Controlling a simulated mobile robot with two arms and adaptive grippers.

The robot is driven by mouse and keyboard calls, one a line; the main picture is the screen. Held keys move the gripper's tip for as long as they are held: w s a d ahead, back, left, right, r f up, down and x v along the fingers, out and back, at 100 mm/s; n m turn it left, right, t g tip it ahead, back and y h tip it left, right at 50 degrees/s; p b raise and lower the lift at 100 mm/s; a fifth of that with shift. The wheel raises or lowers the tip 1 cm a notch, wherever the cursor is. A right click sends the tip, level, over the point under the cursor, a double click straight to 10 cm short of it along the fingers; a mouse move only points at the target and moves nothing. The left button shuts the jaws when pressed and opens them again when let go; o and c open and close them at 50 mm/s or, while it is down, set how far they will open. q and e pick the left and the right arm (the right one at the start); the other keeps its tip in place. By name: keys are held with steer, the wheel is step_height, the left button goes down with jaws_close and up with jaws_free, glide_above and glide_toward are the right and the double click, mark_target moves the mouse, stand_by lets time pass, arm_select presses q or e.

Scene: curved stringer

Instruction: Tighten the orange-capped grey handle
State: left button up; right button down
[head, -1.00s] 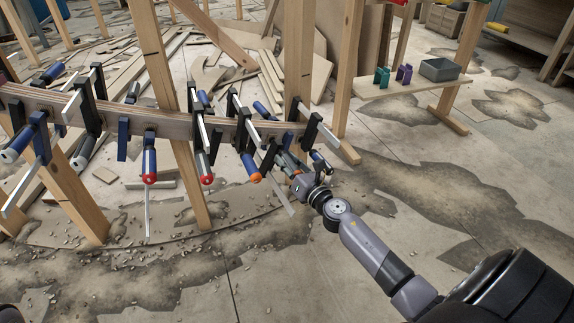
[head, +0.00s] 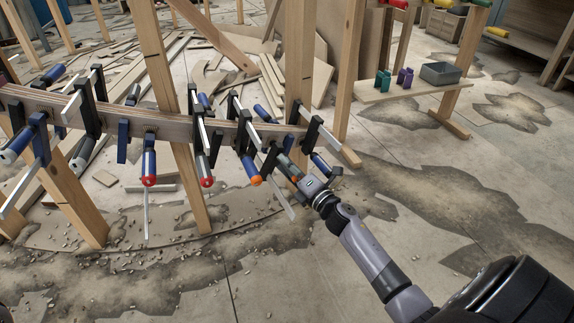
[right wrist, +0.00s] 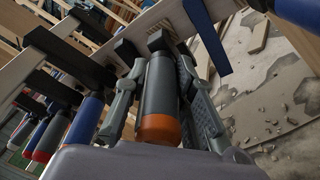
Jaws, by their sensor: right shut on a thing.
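The orange-capped grey handle (right wrist: 159,90) belongs to a clamp at the right end of the curved wooden stringer (head: 170,127). Its orange cap faces the camera in the right wrist view. My right gripper (right wrist: 160,76) is shut on this handle, with one finger along each side of it. In the head view my right gripper (head: 297,174) reaches in from the lower right and partly hides the handle. My left gripper is not in view.
Several other clamps line the stringer, including a blue handle with an orange cap (head: 251,170) just left and red-capped handles (head: 207,168). Wooden posts (head: 298,60) stand behind. A shelf (head: 415,90) holds a grey bin (head: 441,72). Floor to the right is mostly clear.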

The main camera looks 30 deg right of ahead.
steer(key=shift+m, duration=0.3)
stand_by(0.4)
steer(key=c, duration=1.3)
jaws_free()
steer(key=shift+c, duration=0.2)
steer(key=shift+s, duration=0.1)
steer(key=shift+s+f, duration=0.15)
steer(key=shift+s, duration=0.2)
steer(key=s+d+f, duration=0.1)
steer(key=s, duration=1)
